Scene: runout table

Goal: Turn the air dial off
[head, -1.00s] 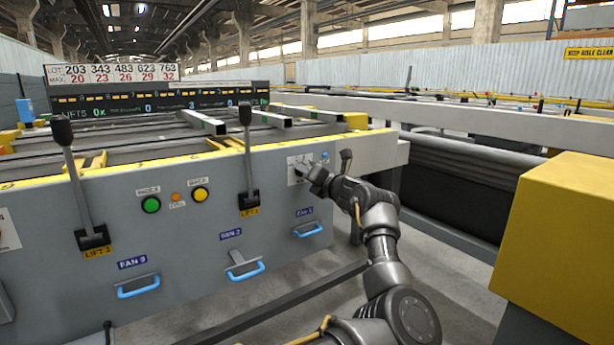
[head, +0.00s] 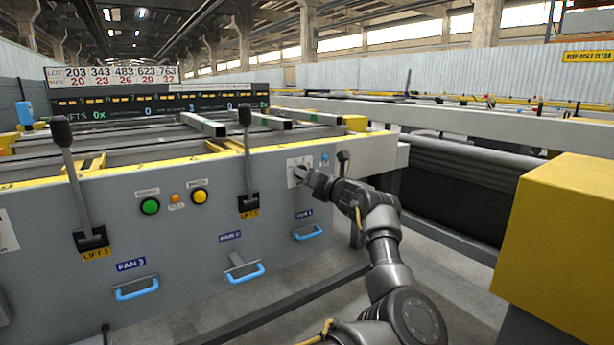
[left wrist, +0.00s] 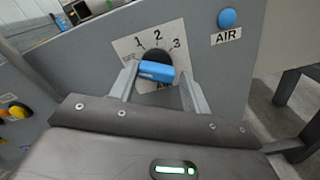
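The dial (left wrist: 155,72) has a blue bar handle on a dark round base, on a white plate (left wrist: 130,46) marked 1, 2 and 3. The handle lies nearly level, its right end slightly lower. Lettering at the plate's left and bottom is too small or covered to read. My left gripper (left wrist: 158,86) is open, with one finger on each side of the handle; I cannot tell whether either finger touches it. In the head view my left gripper (head: 303,174) is at the white plate (head: 292,180) and hides most of the dial. My right gripper is not in view.
A blue button (left wrist: 228,18) above an AIR label sits right of the dial plate. On the grey panel are the nearby lift lever (head: 247,160), green (head: 150,206) and yellow (head: 199,196) buttons, and blue fan handles (head: 307,233). A yellow box (head: 560,240) stands at right.

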